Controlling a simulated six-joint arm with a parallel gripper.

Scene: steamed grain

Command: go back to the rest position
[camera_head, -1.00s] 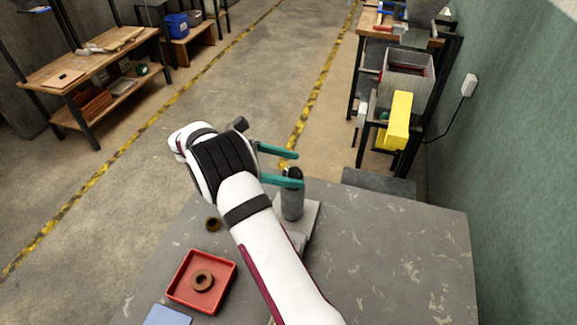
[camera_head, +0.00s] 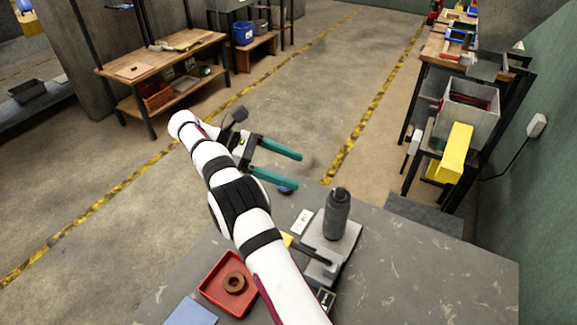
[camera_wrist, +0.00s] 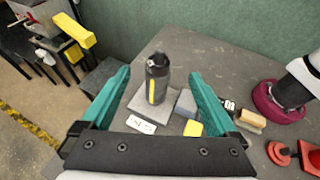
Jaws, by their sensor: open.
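My gripper (camera_head: 285,167) is open and empty, with its teal fingers pointing right above the far part of the grey table (camera_head: 430,270) in the head view. In the wrist view, the fingers of my gripper (camera_wrist: 160,95) stand wide apart on both sides of the picture. A dark grey bottle-like cylinder (camera_head: 337,215) stands upright on a light grey base plate (camera_head: 345,245). The cylinder (camera_wrist: 157,80) also shows in the wrist view beyond the fingertips, not touched by them. My arm hides part of the table.
A blue flat piece (camera_head: 190,312) is at the near edge. A yellow block (camera_wrist: 193,128) and a white label card (camera_wrist: 141,124) lie near the base plate. A green wall (camera_head: 510,200) bounds the right.

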